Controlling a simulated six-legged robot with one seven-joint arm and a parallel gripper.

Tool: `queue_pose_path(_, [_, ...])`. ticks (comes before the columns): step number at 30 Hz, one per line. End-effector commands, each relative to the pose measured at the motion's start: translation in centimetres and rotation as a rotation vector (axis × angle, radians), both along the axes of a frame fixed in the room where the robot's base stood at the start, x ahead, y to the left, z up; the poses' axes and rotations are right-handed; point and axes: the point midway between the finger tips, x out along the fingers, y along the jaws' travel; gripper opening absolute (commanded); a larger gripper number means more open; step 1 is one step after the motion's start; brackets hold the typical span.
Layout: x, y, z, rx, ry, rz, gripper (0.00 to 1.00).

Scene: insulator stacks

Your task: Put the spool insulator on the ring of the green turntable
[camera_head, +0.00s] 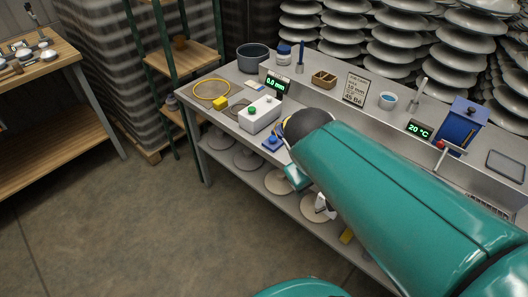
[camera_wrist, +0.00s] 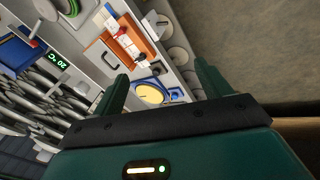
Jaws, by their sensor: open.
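My gripper (camera_wrist: 161,70) is open in the wrist view, and its two dark green fingers hold nothing. In the head view my teal arm hides most of it at the bench's front edge. I cannot pick out the spool insulator with certainty; small white and dark pieces (camera_wrist: 138,42) show beyond the fingers in the wrist view, too small to name. The green turntable is not clearly seen; a green ring-shaped part (camera_wrist: 70,8) is cut off at the wrist view's top edge, and I cannot tell if it belongs to it.
The grey bench (camera_head: 222,118) carries a white box with a green button (camera_head: 259,114), a yellow loop (camera_head: 212,83), a dark pot (camera_head: 252,59) and a blue box (camera_head: 459,122). Pale discs (camera_head: 247,160) lie on its lower shelf. Insulator stacks (camera_head: 400,45) stand behind. The floor (camera_head: 150,220) at front left is clear.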

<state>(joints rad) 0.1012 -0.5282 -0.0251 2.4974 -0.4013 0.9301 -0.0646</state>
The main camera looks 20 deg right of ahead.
Motion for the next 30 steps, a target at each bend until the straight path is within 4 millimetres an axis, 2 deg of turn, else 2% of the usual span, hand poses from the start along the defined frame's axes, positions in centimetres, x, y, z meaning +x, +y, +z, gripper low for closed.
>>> queue_pose_path(1, [0.1,2.4,1.3,0.080,-0.081,-0.010,0.77])
queue_pose_path(3, [0.0,5.4,2.7,0.192,-0.165,-0.026,0.77])
queue_pose_path(6, [-0.2,8.3,4.2,0.313,-0.244,-0.039,0.77])
queue_pose_path(9, [-0.4,9.7,5.0,0.374,-0.277,-0.047,0.77])
queue_pose_path(24, [-0.4,9.9,5.0,0.382,-0.279,-0.049,0.77])
queue_pose_path(30, [-0.4,9.9,5.0,0.382,-0.278,-0.050,0.37])
